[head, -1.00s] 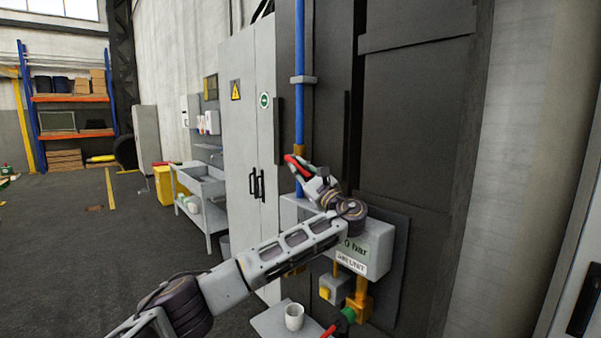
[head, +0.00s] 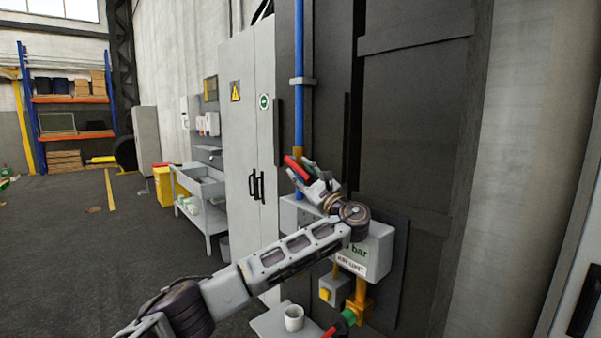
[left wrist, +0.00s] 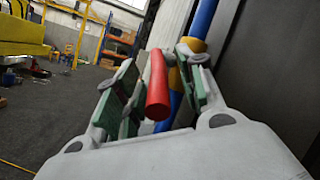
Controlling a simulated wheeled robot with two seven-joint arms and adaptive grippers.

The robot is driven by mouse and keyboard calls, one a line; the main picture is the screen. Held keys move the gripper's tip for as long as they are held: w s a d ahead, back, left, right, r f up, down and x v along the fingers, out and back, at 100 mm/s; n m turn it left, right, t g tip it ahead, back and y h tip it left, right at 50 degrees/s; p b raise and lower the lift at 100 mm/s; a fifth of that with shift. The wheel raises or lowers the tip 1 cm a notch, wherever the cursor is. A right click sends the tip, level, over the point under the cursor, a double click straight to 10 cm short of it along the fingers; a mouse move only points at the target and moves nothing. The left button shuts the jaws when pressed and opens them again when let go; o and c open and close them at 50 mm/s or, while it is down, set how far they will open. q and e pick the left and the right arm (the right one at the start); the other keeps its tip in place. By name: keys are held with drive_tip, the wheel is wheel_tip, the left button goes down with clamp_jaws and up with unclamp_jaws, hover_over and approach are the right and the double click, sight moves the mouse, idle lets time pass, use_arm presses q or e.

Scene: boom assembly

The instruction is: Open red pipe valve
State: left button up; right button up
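The red valve handle (head: 295,168) sits on the blue vertical pipe (head: 299,90), just below an orange-brown fitting (head: 298,152). My left gripper (head: 311,179) is at the handle. In the left wrist view the red handle (left wrist: 157,88) stands between the two green-padded fingers of my left gripper (left wrist: 157,95). The fingers are apart, with some gap visible on both sides of the handle. Firm contact cannot be seen. The blue pipe (left wrist: 203,18) runs behind the right finger. The handle's pivot is hidden. My right gripper is not in view.
A grey unit with a "bar" display (head: 378,250) is behind my left forearm. Below it are orange pipes (head: 361,290), a green-bodied valve (head: 346,318) and a white cup (head: 293,318) on a small shelf. A grey cabinet (head: 240,150) stands left of the pipe.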

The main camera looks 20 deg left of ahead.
use_arm(q)
drive_tip(key=s+d, duration=0.7)
drive_tip(key=d, duration=0.2)
drive_tip(key=shift+s+d, duration=0.15)
drive_tip(key=shift+s, duration=0.2)
drive_tip(key=shift+c, duration=0.5)
